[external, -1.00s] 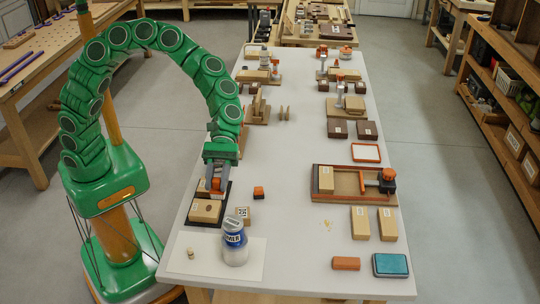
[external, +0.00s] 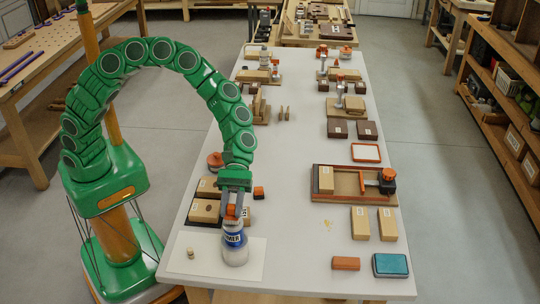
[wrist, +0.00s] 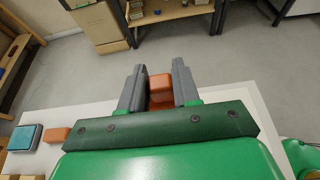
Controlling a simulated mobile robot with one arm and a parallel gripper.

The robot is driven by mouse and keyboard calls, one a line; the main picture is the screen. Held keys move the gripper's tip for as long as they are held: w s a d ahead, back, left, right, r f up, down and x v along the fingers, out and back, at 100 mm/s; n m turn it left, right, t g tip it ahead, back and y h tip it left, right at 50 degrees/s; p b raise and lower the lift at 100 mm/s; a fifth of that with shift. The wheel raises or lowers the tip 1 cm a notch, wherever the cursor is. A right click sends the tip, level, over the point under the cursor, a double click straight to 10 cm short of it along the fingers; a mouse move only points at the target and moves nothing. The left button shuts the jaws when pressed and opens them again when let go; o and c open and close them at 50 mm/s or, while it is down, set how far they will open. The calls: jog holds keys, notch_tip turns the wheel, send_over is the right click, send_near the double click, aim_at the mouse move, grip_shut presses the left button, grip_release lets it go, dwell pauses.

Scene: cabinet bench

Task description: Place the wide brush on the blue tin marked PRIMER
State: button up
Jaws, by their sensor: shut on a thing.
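The blue tin marked PRIMER (external: 235,239) stands on a white sheet (external: 207,262) at the near left of the bench in the external view; part of its label reads "IMER". My gripper (external: 233,212) points down right above it and hides its top. The gripper is shut on the wide brush (external: 231,211), of which an orange part shows between the fingers. The orange part also shows between the fingers in the wrist view (wrist: 161,86). I cannot tell whether the brush touches the tin, since the contact is hidden.
Tan blocks (external: 205,211) in a dark tray stand just behind the tin. A small orange-and-black block (external: 258,192) is right of the gripper. An orange bar (external: 346,263) and a teal pad (external: 390,265) lie near the front right. The bench middle is mostly clear.

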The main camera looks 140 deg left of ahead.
jog(key=shift+f, duration=0.1)
jog(key=o, duration=1)
jog(key=shift+o, duration=0.2)
jog(key=v, duration=1.2)
